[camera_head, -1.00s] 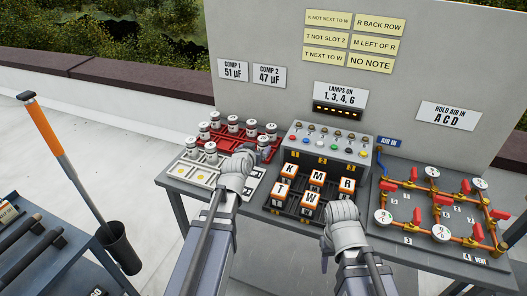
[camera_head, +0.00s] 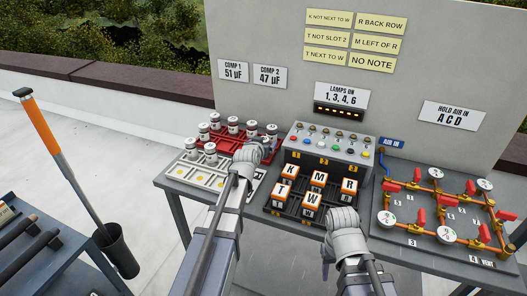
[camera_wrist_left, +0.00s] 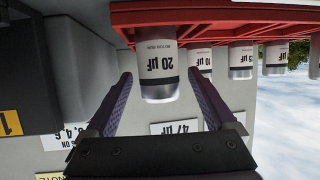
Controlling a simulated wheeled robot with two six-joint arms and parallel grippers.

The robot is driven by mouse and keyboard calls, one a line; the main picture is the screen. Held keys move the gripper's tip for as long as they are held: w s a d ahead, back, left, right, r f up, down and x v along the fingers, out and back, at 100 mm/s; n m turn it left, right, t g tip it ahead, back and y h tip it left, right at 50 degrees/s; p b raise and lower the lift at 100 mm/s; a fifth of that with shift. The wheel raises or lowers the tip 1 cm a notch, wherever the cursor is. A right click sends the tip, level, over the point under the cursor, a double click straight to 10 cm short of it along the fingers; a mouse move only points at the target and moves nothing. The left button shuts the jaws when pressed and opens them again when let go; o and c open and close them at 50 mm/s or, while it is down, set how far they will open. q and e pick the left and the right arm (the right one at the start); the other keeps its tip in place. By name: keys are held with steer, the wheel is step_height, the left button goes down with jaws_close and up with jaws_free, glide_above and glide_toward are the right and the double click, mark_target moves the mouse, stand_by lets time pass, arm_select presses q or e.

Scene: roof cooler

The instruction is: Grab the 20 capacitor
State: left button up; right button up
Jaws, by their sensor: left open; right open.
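Other capacitors (camera_head: 233,125) stand on the red tray, and two are on the white tray (camera_head: 178,170) in front. The lamp box (camera_head: 330,150) is close on the right. Lettered blocks (camera_head: 311,199) and gauge piping (camera_head: 440,205) are further right.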

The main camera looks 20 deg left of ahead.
arm_select(q)
steer(key=shift+w, duration=0.1)
steer(key=shift+c, duration=0.2)
jaws_close()
stand_by(0.5)
